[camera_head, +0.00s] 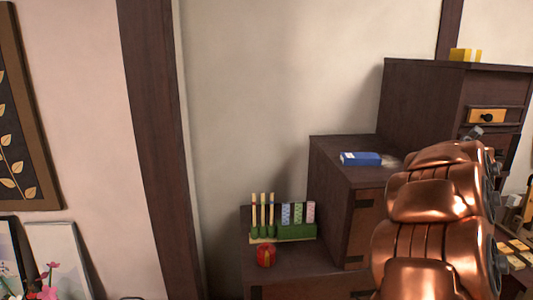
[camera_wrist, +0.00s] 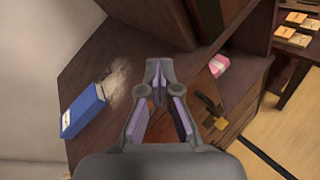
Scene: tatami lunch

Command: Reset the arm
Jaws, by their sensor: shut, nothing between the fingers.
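My gripper (camera_wrist: 157,72) is in the middle of the wrist view, with its fingertips together and nothing between them. It is above the dark wooden cabinet top (camera_wrist: 120,65), apart from the blue box at its left. My copper-coloured arm fills the lower right of the head view and hides part of the cabinets there. My gripper cannot be clearly made out in the head view.
A blue box (camera_head: 360,158) lies on the middle cabinet step; it also shows in the wrist view (camera_wrist: 84,112). A pink-and-white item (camera_wrist: 219,64) lies right of my gripper. Green holders (camera_head: 283,232) and a red ball (camera_head: 266,256) stand on the lower step.

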